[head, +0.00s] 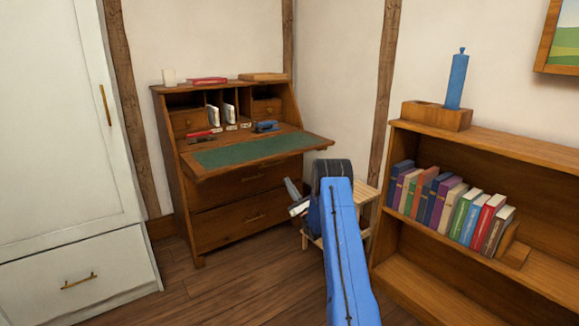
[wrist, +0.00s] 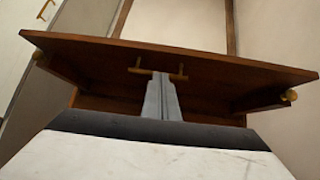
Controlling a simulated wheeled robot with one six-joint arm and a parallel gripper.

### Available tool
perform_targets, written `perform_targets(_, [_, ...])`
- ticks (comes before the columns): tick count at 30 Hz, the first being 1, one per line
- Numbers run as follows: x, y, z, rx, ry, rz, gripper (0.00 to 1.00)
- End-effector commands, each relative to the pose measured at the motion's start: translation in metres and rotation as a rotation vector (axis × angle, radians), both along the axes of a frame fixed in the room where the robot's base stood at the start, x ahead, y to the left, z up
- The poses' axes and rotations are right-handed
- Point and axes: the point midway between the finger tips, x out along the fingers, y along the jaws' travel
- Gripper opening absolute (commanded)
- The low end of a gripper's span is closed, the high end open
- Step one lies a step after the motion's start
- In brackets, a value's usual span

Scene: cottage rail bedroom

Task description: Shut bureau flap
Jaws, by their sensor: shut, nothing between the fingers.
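The wooden bureau (head: 182,176) stands against the back wall. Its flap (head: 258,152) is down, lying about level, with its green writing surface facing up. In the wrist view I see the flap's brown underside (wrist: 215,62) from below. A brass handle (wrist: 179,73) shows there, just behind my fingertips in the picture; I cannot tell whether they touch it. My gripper (head: 291,187) is shut and empty, below the flap's right front part. Its two fingers (wrist: 161,80) lie together and point up toward the underside.
A small wooden stool (head: 366,191) stands behind my arm. A bookcase (head: 500,143) is at right, a white wardrobe (head: 60,130) at left. Bare floor (head: 235,290) lies in front.

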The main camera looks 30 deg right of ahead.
Motion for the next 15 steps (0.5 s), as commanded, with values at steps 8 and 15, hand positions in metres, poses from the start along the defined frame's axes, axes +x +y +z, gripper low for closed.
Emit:
perform_targets(8, [-0.009,-0.044,-0.036,0.061,-0.034,-0.094,0.00])
perform_targets(15, [0.007,-0.044,-0.019,0.061,-0.037,-0.096,0.00])
